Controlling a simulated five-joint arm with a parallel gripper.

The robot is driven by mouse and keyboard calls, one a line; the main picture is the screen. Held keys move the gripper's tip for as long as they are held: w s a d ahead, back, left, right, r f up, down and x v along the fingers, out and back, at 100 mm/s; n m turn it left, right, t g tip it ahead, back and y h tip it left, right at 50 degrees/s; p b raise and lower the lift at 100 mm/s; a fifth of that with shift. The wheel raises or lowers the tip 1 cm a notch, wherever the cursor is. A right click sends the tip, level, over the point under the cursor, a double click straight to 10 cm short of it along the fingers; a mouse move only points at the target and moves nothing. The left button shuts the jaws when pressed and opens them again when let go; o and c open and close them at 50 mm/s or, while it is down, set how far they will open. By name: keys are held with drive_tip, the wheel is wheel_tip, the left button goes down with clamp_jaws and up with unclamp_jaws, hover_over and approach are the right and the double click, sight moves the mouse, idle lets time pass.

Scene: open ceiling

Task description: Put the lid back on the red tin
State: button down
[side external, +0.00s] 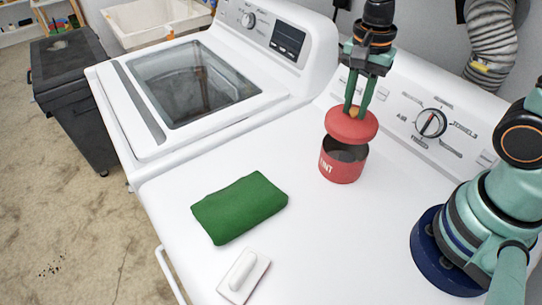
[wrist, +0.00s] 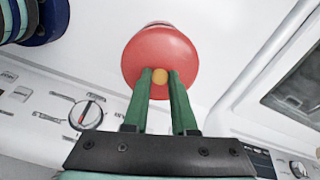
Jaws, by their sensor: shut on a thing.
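The red tin (side external: 341,168) stands upright on the white machine top, its dark opening partly showing at the front. The round red lid (side external: 351,128) has a small yellowish knob (side external: 354,112) and sits above the tin, apart from its rim at the front and slightly to the right in the side view. My gripper (side external: 354,108) points down and is shut on the knob. In the wrist view the lid (wrist: 158,50) fills the upper middle, with my gripper's green fingers (wrist: 160,80) on either side of the knob. The lid hides most of the tin there.
A folded green cloth (side external: 239,207) and a white block with a handle (side external: 243,275) lie on the machine top, left of the tin. The control panel with its dial (side external: 431,123) rises behind the tin. The white top in front of the tin is clear.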

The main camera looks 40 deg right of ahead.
drive_tip(key=shift+f, duration=3.2)
drive_tip(key=shift+f, duration=0.15)
drive_tip(key=shift+c, duration=0.8)
unclamp_jaws()
drive_tip(key=shift+r, duration=3.5)
